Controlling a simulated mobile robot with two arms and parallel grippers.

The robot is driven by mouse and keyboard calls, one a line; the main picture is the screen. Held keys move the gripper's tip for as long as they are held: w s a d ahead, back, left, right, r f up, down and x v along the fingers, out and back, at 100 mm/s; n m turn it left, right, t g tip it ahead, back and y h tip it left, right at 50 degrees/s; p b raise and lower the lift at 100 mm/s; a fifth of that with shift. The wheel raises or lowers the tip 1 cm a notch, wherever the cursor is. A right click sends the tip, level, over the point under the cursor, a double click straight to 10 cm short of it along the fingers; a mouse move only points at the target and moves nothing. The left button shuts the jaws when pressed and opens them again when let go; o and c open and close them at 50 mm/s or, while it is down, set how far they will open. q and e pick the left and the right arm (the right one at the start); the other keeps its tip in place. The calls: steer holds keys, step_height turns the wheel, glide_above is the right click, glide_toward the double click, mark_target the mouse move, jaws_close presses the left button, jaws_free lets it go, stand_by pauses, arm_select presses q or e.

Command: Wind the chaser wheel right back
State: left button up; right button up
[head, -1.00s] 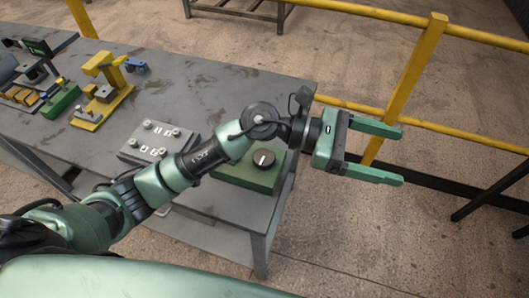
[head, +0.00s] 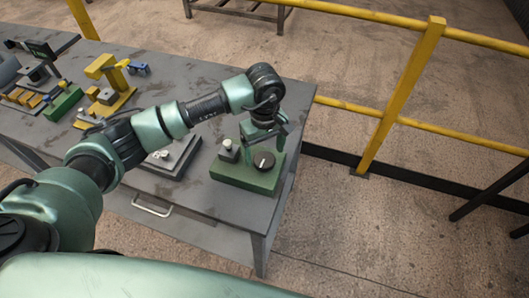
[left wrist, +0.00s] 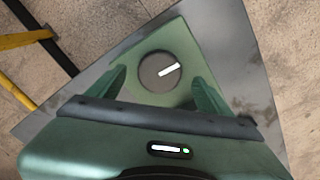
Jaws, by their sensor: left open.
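A dark round wheel (head: 264,160) with a white mark sits on top of a green box (head: 240,178) near the table's right end. I take it to be the chaser wheel. My left gripper (head: 264,147) points down above it, open and empty. In the left wrist view the wheel (left wrist: 158,71) lies just ahead of the gap between the open fingers (left wrist: 160,85), and its white bar points to the upper right. The fingers do not visibly touch it. My right gripper is out of view.
A grey panel (head: 170,160) is partly behind my arm. A yellow stand (head: 107,85) is further left. Yellow railing (head: 400,95) runs beyond the table (head: 225,215).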

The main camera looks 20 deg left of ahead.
mark_target(265, 159)
arm_select(q)
steer(key=shift+f, duration=1.3)
steer(key=c, duration=1.4)
steer(key=shift+o, duration=0.2)
steer(key=shift+f+n+b, duration=0.2)
steer(key=shift+n+b, duration=0.65)
steer(key=shift+n, duration=0.05)
steer(key=n+b, duration=0.6)
steer(key=n, duration=0.1)
steer(key=shift+w+b, duration=0.1)
steer(key=shift+b, duration=0.3)
steer(key=n+b, duration=0.3)
steer(key=n, duration=0.1)
steer(key=n+b, duration=0.1)
steer(key=n, duration=0.1)
steer(key=n+b, duration=0.2)
steer(key=shift+r+n, duration=0.2)
steer(key=shift+n, duration=0.4)
